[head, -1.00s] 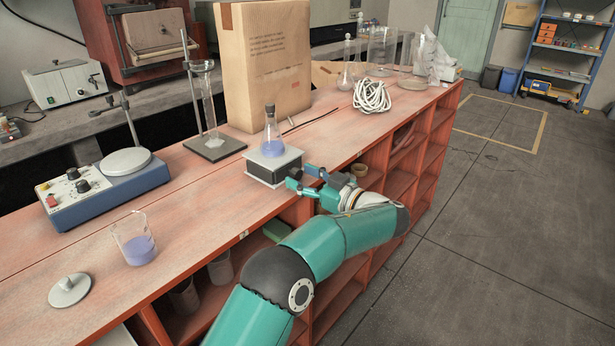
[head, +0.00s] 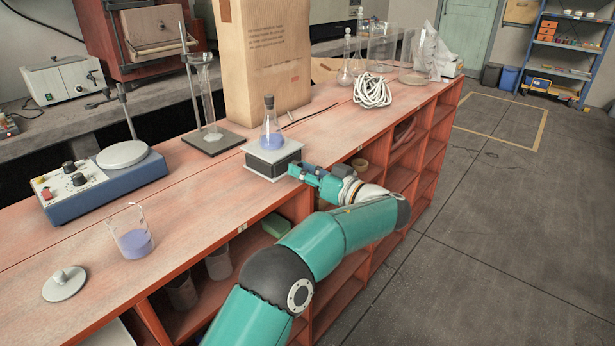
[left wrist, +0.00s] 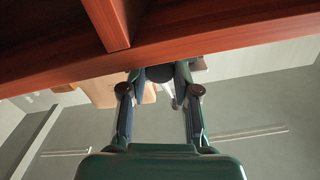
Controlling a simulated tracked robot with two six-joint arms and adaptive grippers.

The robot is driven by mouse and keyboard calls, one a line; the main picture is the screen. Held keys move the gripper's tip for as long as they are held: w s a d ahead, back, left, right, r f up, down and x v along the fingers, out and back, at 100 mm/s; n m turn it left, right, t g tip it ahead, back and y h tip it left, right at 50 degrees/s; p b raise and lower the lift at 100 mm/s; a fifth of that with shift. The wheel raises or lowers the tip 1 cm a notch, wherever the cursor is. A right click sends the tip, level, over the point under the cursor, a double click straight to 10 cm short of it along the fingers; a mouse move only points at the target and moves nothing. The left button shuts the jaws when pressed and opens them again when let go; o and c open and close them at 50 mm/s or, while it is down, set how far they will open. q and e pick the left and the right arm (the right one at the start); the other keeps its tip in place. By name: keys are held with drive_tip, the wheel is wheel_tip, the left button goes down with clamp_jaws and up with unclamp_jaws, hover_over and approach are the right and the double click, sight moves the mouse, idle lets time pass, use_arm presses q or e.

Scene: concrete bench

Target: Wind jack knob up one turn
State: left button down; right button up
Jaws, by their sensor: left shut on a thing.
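The lab jack (head: 263,168), with a pale top plate and dark body, stands near the front edge of the bench. A conical flask (head: 272,138) with violet-blue liquid and a dark stopper stands upright on it. My left gripper (head: 294,172) is at the jack's right front side, shut on the jack knob. The knob is hidden in the head view. In the left wrist view the fingers (left wrist: 160,82) close on a dark rounded thing (left wrist: 160,73), which I take for the knob. My right gripper is not in view.
A stand with a glass cylinder (head: 207,100) and a large cardboard package (head: 265,60) are behind the jack. A coiled white cord (head: 372,90) lies to the right. A beaker (head: 132,240) and a hotplate stirrer (head: 100,182) are left. Open shelves (head: 385,185) lie below the bench top.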

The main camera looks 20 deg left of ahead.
use_arm(q)
drive_tip(key=shift+s+f+m, duration=0.1)
drive_tip(key=shift+f+m, duration=0.1)
drive_tip(key=shift+m, duration=0.5)
drive_tip(key=c, duration=1.2)
unclamp_jaws()
drive_tip(key=shift+c, duration=0.2)
drive_tip(key=o, duration=0.4)
drive_tip(key=shift+s+r, duration=0.1)
drive_tip(key=shift+r, duration=0.05)
drive_tip(key=shift+d, duration=0.1)
drive_tip(key=v, duration=1.2)
